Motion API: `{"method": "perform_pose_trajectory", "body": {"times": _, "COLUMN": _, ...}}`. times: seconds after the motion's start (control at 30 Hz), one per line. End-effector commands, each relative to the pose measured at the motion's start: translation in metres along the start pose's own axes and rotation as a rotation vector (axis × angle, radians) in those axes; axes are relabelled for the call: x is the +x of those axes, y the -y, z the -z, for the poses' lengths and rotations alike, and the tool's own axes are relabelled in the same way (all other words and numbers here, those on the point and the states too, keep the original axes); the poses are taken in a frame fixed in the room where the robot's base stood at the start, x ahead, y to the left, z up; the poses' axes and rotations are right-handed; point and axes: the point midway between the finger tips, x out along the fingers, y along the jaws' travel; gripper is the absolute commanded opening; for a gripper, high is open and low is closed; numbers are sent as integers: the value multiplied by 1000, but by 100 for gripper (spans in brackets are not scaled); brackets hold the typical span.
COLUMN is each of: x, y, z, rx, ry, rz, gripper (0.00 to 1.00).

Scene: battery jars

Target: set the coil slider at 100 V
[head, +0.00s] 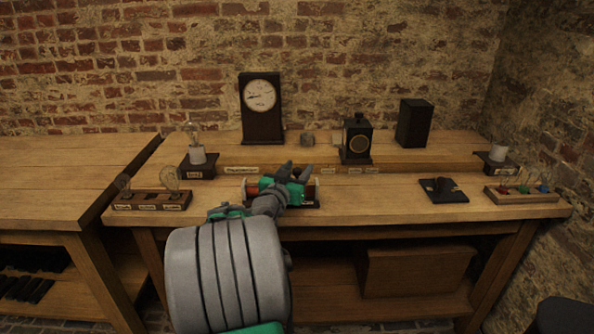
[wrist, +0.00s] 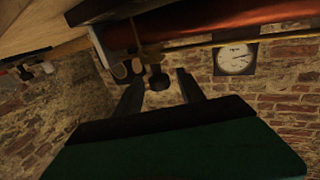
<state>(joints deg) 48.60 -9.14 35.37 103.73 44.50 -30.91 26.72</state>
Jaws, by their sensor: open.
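The coil (head: 250,190) lies on the bench's front part, mostly hidden behind my gripper in the head view. In the wrist view, which is upside down, the copper-red coil (wrist: 225,20) runs along the top with a brass rod (wrist: 190,42) beside it. A dark round slider knob (wrist: 158,82) shows between my fingers, with a gap on both sides. My gripper (head: 294,171) is open at the coil; its fingers also show in the wrist view (wrist: 160,74). Any voltage scale is hidden or too small to read. The dial meter (head: 260,95) stands behind; it also shows in the wrist view (wrist: 235,60).
On the raised shelf are a lamp (head: 197,150), a black box with a round face (head: 357,140) and a dark box (head: 414,123). A bulb stand (head: 150,201) is at left; a black switch block (head: 443,190) and a terminal board (head: 521,195) are at right.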

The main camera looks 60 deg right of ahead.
Motion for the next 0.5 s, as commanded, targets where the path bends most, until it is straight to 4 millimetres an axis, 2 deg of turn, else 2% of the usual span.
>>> {"method": "perform_pose_trajectory", "body": {"times": 0.07, "x": 0, "y": 0, "z": 0, "rx": 0, "ry": 0, "rz": 0, "gripper": 46}}
{"method": "perform_pose_trajectory", "body": {"times": 0.5, "x": -1, "y": 0, "z": 0, "rx": 0, "ry": 1, "rz": 1, "gripper": 10}}
